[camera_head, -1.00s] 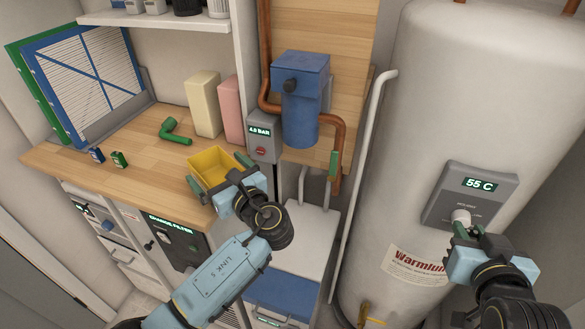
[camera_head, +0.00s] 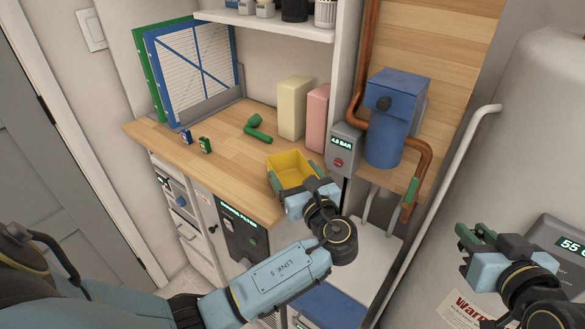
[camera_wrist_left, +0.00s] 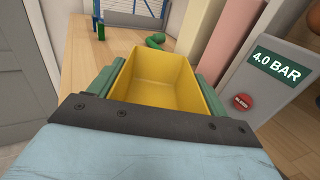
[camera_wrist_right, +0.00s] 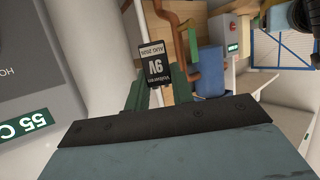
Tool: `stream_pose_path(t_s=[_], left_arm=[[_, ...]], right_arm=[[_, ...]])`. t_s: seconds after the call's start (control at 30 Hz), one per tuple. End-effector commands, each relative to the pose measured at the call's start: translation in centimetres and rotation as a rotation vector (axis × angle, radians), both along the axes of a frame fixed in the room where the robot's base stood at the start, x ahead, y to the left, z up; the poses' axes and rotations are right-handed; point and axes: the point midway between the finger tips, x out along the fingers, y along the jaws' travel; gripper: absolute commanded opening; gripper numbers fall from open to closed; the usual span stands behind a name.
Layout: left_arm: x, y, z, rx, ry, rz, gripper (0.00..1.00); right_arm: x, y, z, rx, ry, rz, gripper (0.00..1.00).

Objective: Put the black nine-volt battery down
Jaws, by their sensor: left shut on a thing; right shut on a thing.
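The black nine-volt battery (camera_wrist_right: 152,65), marked "9V", is between the green fingers of my right gripper (camera_wrist_right: 158,92) in the right wrist view. My right gripper also shows in the head view (camera_head: 474,238), raised in front of the white tank; the battery is hard to make out there. My left gripper (camera_head: 302,182) is shut on a small yellow bin (camera_head: 284,164) at the front edge of the wooden counter (camera_head: 225,175). The bin looks empty in the left wrist view (camera_wrist_left: 155,75).
A blue battery (camera_head: 186,136) and a green battery (camera_head: 204,145) stand on the counter's left part. A green pipe elbow (camera_head: 258,130), cream (camera_head: 293,105) and pink (camera_head: 317,118) containers stand behind. Counter between batteries and bin is clear. A blue filter housing (camera_head: 388,125) hangs right.

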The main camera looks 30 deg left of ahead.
Motion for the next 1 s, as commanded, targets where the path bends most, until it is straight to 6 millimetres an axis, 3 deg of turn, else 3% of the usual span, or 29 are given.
stream_pose_path(t_s=[0.1, 0.2, 0.4, 0.6, 0.87, 1.0], left_arm=[[0.0, 0.0, 0.0, -0.001, 0.001, 0.000, 0.53], [0.0, 0.0, 0.0, -0.001, 0.001, 0.000, 0.53], [0.0, 0.0, 0.0, -0.001, 0.001, 0.000, 0.53], [0.0, 0.0, 0.0, -0.001, 0.001, 0.000, 0.53], [0.0, 0.0, -0.1, 0.000, 0.001, 0.000, 0.53], [0.0, 0.0, -0.1, 0.000, 0.001, 0.000, 0.53]], right_arm=[[0.8, 4.4, 1.2, -0.008, -0.005, 0.209, 0.01], [0.8, 7.4, 1.9, -0.009, -0.002, 0.370, 0.01], [0.4, 11.4, 3.3, -0.010, -0.001, 0.652, 0.01], [0.3, 12.8, 4.8, -0.008, 0.001, 0.850, 0.01], [0.4, 13.2, 6.0, -0.002, 0.002, 0.957, 0.01], [0.5, 15.3, 6.1, 0.002, 0.001, 0.969, 0.01]])
